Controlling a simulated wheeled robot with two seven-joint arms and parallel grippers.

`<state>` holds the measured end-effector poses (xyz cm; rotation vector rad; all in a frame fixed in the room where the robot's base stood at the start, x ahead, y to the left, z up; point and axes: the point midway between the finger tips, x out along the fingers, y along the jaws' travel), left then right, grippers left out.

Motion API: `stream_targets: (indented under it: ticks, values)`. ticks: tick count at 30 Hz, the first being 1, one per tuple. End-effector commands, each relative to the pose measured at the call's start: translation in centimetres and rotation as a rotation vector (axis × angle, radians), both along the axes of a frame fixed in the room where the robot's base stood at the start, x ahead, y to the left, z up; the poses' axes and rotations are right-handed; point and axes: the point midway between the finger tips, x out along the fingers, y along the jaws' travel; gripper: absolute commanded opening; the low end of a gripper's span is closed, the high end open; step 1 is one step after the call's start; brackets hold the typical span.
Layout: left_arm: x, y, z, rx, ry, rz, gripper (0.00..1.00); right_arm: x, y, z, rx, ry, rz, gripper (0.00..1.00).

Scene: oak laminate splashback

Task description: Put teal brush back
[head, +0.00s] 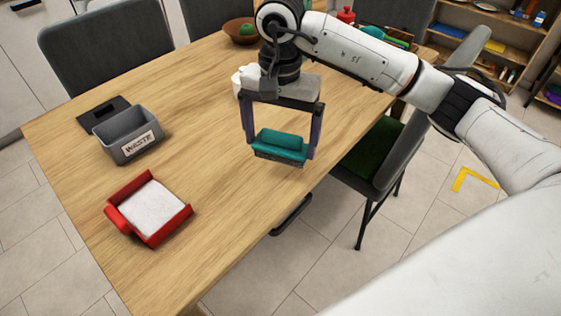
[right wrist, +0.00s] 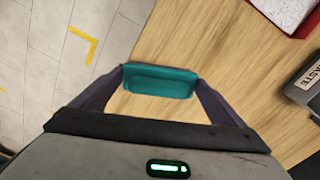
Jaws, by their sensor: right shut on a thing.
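The teal brush (head: 281,143) is between the fingers of my right gripper (head: 281,150), which is shut on it. In the head view it has a teal top and a darker lower part, and it appears over the near right side of the wooden table. The right wrist view shows the teal brush (right wrist: 160,81) spanning the gap between both fingertips. I cannot tell whether its underside touches the table. My left gripper is not in view.
A red dustpan-like tray (head: 183,212) with white contents lies at the table's near left. A grey bin (head: 112,151) labelled WASTE stands behind it. A brown bowl (head: 236,31) is at the back. A chair (head: 385,160) stands at the right edge. The table (head: 195,95) has clear space in the middle.

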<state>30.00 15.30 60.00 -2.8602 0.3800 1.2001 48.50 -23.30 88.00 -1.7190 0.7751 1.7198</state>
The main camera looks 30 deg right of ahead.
Motion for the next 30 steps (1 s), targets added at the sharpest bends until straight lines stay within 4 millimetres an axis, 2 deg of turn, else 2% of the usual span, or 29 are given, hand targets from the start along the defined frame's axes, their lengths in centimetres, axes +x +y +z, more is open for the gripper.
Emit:
stream_targets:
  ticks: [1, 8, 15, 26, 27, 30]
  values:
    - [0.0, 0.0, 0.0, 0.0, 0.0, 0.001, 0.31, -0.1, 0.0, -0.8, 0.0, 0.003, 0.001, 0.72]
    - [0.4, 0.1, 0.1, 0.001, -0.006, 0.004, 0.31, -0.1, 0.0, -2.7, 0.0, 0.001, 0.004, 0.72]
    - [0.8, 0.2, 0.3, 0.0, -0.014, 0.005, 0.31, -0.1, 0.0, -5.7, 0.0, 0.001, 0.004, 0.72]
    - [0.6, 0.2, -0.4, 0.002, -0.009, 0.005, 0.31, 0.0, 0.0, -6.2, 0.0, -0.001, 0.005, 0.72]
    - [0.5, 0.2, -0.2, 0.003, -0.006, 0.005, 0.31, 0.0, 0.0, -6.0, -0.001, -0.001, 0.005, 1.0]
    - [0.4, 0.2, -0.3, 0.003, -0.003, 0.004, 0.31, 0.0, 0.0, -6.0, -0.001, -0.001, 0.005, 1.0]
